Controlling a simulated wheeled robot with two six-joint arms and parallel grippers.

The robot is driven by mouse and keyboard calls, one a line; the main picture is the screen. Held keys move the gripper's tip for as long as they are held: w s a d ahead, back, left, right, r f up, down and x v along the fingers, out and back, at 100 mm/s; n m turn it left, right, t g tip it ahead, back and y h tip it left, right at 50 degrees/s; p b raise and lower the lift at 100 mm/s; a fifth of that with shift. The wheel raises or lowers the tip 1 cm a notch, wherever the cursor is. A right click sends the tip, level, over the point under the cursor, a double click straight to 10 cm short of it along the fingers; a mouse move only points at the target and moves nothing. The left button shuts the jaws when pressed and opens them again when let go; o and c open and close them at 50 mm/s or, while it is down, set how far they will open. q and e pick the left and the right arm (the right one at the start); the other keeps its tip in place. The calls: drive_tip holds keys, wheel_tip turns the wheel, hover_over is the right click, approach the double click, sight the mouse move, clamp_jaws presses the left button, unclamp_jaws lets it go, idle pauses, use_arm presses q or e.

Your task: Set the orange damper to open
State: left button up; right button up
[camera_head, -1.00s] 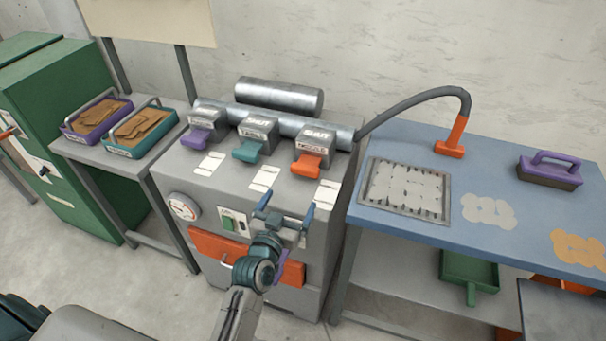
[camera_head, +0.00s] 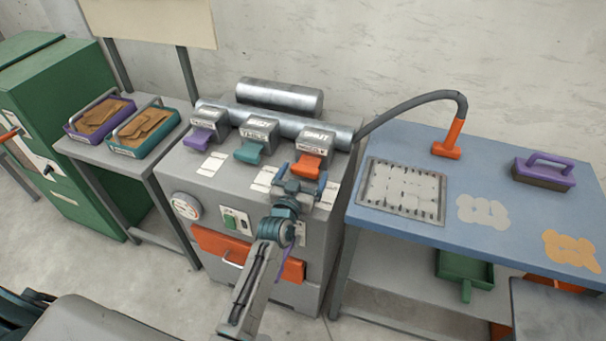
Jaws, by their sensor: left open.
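The orange damper (camera_head: 309,162) is the rightmost of three dampers on top of the grey machine (camera_head: 325,240). Its grey housing (camera_head: 318,139) carries a label reading SHUT. My left gripper (camera_head: 303,180) is open, with its fingers at the front of the orange handle, one to each side of it. I cannot tell whether they touch it. The gripper hides the handle's front lower part. My right gripper is not in view.
The purple damper (camera_head: 200,138) and teal damper (camera_head: 250,152) stand to the left. A blue table (camera_head: 400,222) with a perforated plate (camera_head: 403,189), an orange-ended hose (camera_head: 450,138) and a purple-handled brush (camera_head: 544,171) is at the right. Two trays stand on the left table.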

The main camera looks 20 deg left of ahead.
use_arm(q)
drive_tip(key=c, duration=1.4)
drive_tip(key=s+b, duration=0.1)
drive_tip(key=s, duration=0.5)
drive_tip(key=shift+a, duration=0.1)
drive_tip(key=shift+w+f, duration=0.1)
drive_tip(key=shift+f, duration=0.1)
drive_tip(key=o, duration=1.1)
drive_tip(key=shift+c, duration=0.2)
drive_tip(key=o, duration=0.3)
drive_tip(key=shift+o, duration=0.2)
drive_tip(key=shift+s+r, duration=0.2)
drive_tip(key=shift+f, duration=0.1)
